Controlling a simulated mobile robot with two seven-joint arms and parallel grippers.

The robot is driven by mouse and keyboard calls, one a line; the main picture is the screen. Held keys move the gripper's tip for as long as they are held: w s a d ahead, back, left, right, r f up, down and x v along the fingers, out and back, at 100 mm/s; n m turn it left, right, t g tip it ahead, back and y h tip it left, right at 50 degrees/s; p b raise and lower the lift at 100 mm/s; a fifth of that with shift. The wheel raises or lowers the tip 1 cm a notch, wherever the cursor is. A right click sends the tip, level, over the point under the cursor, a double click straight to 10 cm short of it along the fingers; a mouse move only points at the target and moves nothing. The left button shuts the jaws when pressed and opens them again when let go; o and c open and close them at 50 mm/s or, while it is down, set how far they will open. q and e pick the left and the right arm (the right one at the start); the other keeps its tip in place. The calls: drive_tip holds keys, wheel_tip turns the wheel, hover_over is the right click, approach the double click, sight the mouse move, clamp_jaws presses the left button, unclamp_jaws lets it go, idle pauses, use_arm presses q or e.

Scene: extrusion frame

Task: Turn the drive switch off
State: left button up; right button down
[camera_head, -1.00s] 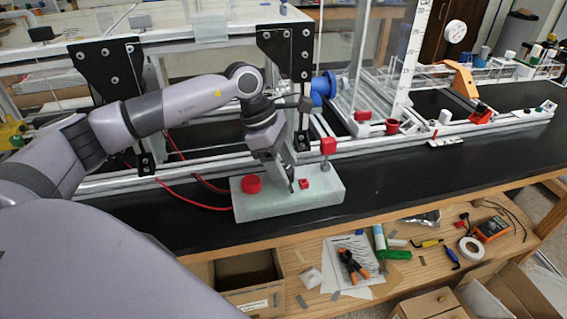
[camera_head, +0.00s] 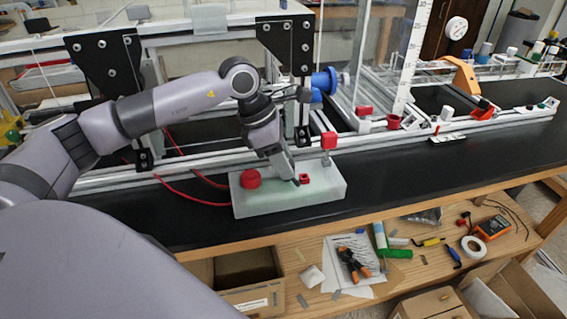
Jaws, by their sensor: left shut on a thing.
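A pale control box (camera_head: 285,200) sits on the black bench top. It carries a round red button (camera_head: 250,179) at its left and a small square red switch (camera_head: 306,178) near its middle. The fingers partly hide the contact. My right gripper is not in view.
Red cables (camera_head: 190,197) run along the bench left of the box. An aluminium frame with black brackets (camera_head: 285,45) stands close behind. A wooden shelf in front holds orange-handled pliers (camera_head: 352,262), a tape roll (camera_head: 472,247) and an orange meter (camera_head: 492,228).

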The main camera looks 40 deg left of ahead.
use_arm(q)
drive_tip(key=n+b, duration=0.1)
drive_tip(key=n, duration=0.1)
drive_tip(key=n+t+y+b, duration=0.1)
drive_tip(key=n, duration=0.1)
drive_tip(key=shift+s+d+f+n, duration=0.1)
drive_tip(key=shift+d+n, duration=0.05)
drive_tip(key=shift+n, duration=0.15)
drive_tip(key=n+y+b, duration=0.1)
drive_tip(key=n+b, duration=0.1)
drive_tip(key=n, duration=0.1)
drive_tip(key=shift+d+n+t+y, duration=0.1)
drive_tip(key=shift+n+t+y, duration=0.2)
drive_tip(key=shift+t, duration=0.1)
drive_tip(key=n+y+b, duration=0.1)
drive_tip(key=n+b, duration=0.1)
drive_tip(key=n, duration=0.1)
drive_tip(key=shift+d, duration=0.1)
drive_tip(key=shift+n+y+b, duration=0.4)
drive_tip(key=shift+n+y, duration=0.3)
drive_tip(key=shift+n, duration=1)
drive_tip(key=o, duration=1)
drive_tip(key=shift+o, duration=0.2)
